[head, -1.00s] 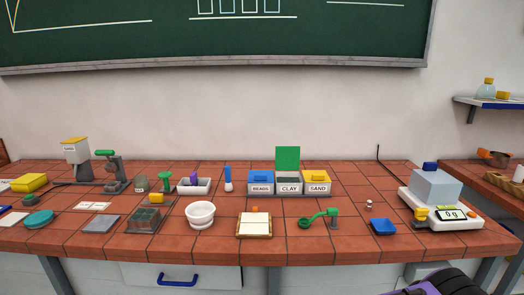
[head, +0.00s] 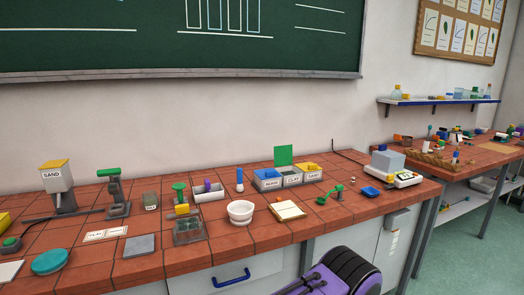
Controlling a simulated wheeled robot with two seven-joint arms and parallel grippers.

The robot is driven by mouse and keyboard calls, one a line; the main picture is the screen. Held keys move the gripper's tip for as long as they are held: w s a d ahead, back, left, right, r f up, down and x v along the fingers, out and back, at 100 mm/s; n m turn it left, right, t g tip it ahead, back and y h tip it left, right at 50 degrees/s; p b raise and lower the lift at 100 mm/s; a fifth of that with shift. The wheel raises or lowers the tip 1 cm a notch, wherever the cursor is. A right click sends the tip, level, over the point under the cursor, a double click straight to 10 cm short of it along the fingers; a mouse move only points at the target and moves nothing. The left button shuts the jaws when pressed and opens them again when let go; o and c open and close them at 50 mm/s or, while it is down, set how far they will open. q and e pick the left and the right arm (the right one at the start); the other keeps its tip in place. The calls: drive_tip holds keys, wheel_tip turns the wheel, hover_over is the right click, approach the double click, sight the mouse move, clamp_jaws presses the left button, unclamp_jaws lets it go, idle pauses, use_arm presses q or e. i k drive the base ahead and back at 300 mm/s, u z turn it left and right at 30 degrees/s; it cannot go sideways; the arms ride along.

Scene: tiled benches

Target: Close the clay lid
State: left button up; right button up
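The clay box (head: 292,179) is a grey bin labelled CLAY on the tiled bench. It stands between the BEADS box (head: 268,181) and the SAND box (head: 312,174). Its green lid (head: 283,156) stands upright at the back of the bin, open. The lids of the two neighbouring boxes lie flat. Neither of my grippers is in view, and nothing touches the clay lid.
A white bowl (head: 240,218), a framed tile (head: 287,210) and a green scoop (head: 332,192) stand in front of the boxes. A scale (head: 405,179) stands to the right.

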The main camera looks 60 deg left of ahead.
sight(283, 155)
drive_tip(key=u, duration=1.45)
